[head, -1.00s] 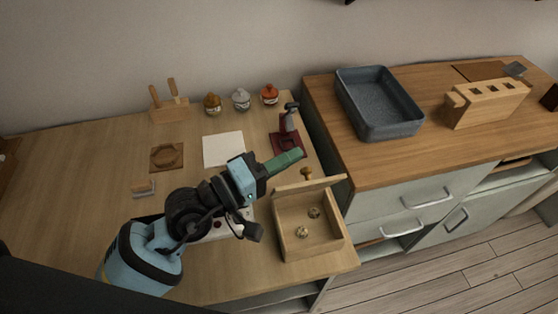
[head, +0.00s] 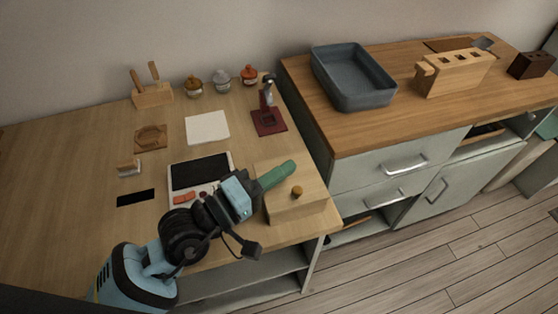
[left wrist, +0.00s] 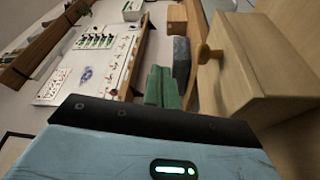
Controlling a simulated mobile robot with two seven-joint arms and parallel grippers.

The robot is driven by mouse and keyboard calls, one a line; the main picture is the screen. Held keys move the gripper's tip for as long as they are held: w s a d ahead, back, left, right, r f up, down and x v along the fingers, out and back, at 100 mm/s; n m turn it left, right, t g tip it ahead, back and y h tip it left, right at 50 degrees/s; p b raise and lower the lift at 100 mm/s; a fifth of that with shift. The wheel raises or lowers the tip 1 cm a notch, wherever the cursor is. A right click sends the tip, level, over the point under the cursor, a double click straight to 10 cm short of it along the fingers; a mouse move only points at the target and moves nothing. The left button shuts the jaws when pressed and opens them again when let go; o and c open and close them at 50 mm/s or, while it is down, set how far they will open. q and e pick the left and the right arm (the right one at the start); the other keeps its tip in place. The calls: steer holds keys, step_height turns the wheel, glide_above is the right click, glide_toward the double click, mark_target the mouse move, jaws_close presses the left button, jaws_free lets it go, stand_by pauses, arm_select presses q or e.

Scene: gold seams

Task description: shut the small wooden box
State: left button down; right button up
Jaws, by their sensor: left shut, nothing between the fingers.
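The small wooden box (head: 292,214) stands near the front right corner of the left table. Its lid (head: 312,182) lies down over the top, with the round knob (head: 297,191) pointing up. No gap shows under the lid, and the inside is hidden. My left gripper (head: 276,174), with green fingers, is shut and empty, over the lid's far left part beside the knob. I cannot tell if it touches the lid. In the left wrist view the shut fingers (left wrist: 163,88) are beside the box (left wrist: 262,70) and its knob (left wrist: 207,53). My right gripper is not in view.
A device with a dark screen (head: 200,172) lies left of the box. A dark red stand (head: 269,121) and a white sheet (head: 207,127) are behind it. The right counter holds a blue-grey basin (head: 353,77) and a wooden block (head: 455,74). Open floor lies at front right.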

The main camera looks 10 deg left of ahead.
arm_select(q)
steer(key=shift+s+d+f, duration=0.15)
steer(key=shift+s+f, duration=0.15)
steer(key=shift+f, duration=0.25)
steer(key=shift+s+d+f+b, duration=0.1)
steer(key=shift+s+f+b, duration=0.15)
steer(key=shift+f+b, duration=0.15)
